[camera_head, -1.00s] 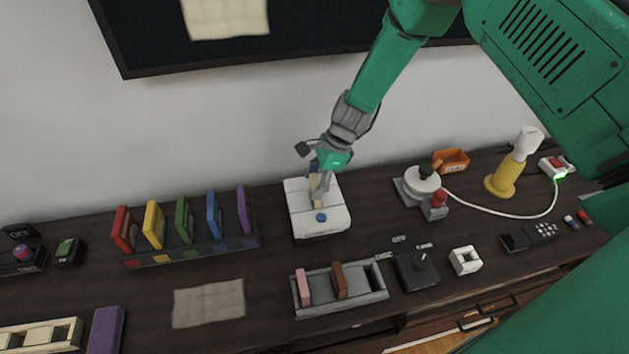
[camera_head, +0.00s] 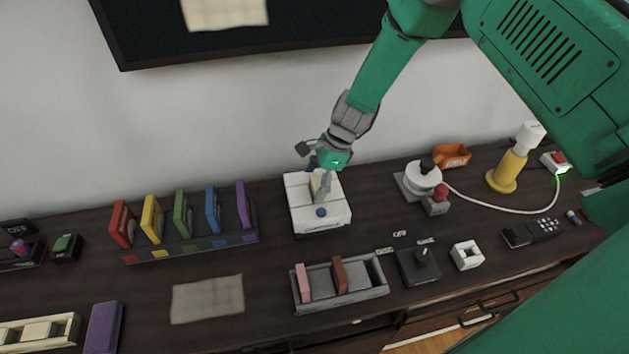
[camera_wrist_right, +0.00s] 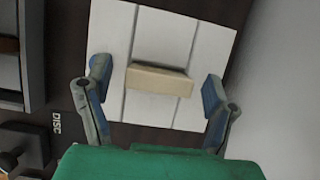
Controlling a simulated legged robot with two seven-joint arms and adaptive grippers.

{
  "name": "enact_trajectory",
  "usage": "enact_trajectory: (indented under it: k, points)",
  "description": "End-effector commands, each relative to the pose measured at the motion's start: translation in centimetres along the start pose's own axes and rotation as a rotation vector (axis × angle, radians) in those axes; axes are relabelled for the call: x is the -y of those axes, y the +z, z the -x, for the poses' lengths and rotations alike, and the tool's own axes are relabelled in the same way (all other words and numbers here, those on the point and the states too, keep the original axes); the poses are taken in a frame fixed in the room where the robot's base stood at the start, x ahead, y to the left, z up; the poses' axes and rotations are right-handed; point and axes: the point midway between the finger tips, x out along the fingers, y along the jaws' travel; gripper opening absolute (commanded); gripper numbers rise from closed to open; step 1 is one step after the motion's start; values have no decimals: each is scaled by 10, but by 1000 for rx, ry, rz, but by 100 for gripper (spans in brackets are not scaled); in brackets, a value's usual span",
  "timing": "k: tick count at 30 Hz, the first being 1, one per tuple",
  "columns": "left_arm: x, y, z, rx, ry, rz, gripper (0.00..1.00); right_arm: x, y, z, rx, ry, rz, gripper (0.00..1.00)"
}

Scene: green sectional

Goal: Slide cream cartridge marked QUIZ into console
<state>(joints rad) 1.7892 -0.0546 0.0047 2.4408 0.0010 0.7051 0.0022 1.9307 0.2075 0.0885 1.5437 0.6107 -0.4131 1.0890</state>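The white console (camera_head: 332,217) with a blue button stands on the dark table near the wall; its pale top also shows in the right wrist view (camera_wrist_right: 112,35). The cream cartridge (camera_wrist_right: 158,80) stands in the console's middle, apparently in its slot; its label cannot be read. In the head view the cartridge (camera_head: 315,183) is partly hidden by my right gripper. My right gripper (camera_wrist_right: 156,87) is open around the cartridge, with one blue-padded finger at each side and a visible gap to both. My left gripper is not in view.
Left of the console is a rack (camera_head: 195,248) of coloured cartridges. In front is a grey tray (camera_head: 362,292) with pink and brown pieces. A joystick (camera_head: 420,262) and a white device with a red knob (camera_head: 424,182) stand right. A beige cloth (camera_head: 208,298) lies at front left.

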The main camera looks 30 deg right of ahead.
Motion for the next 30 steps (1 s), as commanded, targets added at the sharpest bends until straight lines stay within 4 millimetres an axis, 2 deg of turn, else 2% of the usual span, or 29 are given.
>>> enact_trajectory:
  k: [5, 8, 21, 25, 30]
  points:
    - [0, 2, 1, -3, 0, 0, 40, 0, 0, 2, 0, 0, 0, 76]
    - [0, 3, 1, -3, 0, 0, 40, 1, 0, 10, 0, -2, 0, 76]
    - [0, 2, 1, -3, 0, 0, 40, 2, 0, 96, 1, -2, 0, 76]
    - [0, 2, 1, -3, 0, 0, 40, 2, -1, 111, 0, 1, 1, 76]
    - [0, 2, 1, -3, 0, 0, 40, 1, -1, 118, 0, 2, 0, 76]
